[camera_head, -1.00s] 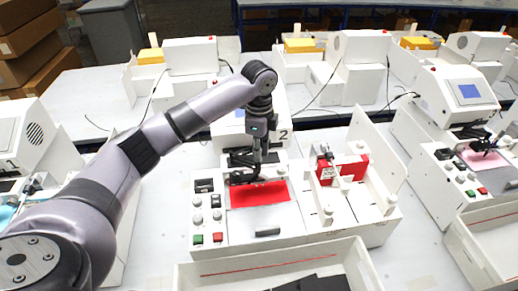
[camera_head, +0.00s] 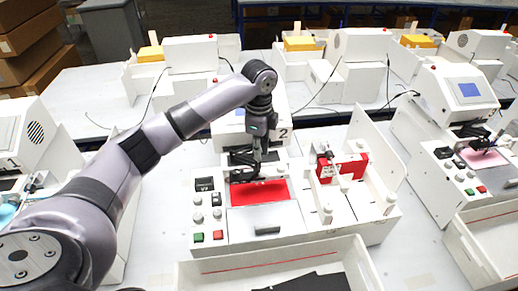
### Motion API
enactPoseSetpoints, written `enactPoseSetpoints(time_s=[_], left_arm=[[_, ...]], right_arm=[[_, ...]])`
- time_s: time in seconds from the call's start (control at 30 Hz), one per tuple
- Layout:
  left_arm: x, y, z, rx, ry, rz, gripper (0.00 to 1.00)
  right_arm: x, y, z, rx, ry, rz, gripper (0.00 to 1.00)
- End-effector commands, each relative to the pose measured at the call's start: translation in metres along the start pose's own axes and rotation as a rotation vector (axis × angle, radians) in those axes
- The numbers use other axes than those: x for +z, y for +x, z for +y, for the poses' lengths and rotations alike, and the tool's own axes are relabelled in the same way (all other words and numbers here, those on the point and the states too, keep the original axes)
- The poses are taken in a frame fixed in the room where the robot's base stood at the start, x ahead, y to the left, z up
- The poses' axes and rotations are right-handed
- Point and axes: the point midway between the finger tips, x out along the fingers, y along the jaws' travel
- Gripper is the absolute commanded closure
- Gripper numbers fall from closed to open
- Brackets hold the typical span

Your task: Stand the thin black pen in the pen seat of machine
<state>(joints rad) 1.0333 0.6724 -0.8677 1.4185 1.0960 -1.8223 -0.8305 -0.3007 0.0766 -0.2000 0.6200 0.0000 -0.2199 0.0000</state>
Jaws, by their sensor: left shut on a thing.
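The white plotter machine (camera_head: 240,232), marked 2, stands on the table in front of me, with a red plate (camera_head: 258,194) in its bed. My left gripper (camera_head: 250,176) points down over the back edge of the red plate, in the pen seat area. It is shut, but what it holds is too small and dark to make out. The thin black pen and the pen seat cannot be told apart from the dark gripper parts. My right gripper is not in view.
A white bin (camera_head: 215,270) with dark sheets stands in front of the machine. Red blocks (camera_head: 342,170) sit in the machine's right part, beside an upright white panel (camera_head: 378,145). Other machines stand left, right (camera_head: 455,95) and behind. Cardboard boxes (camera_head: 28,45) are stacked far left.

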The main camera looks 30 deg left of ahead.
Motion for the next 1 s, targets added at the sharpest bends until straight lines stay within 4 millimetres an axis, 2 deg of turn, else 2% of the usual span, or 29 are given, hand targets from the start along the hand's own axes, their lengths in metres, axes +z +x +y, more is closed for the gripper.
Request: enactPoseSetpoints(time_s=[0.33, 1.0], left_arm=[[0.000, 0.001, 0.000, 0.000, -0.001, 0.000, 1.00], [0.000, 0.018, -0.001, 0.000, 0.000, 0.000, 1.00]], right_arm=[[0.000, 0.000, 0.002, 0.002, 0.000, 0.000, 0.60], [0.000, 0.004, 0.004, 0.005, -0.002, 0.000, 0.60]])
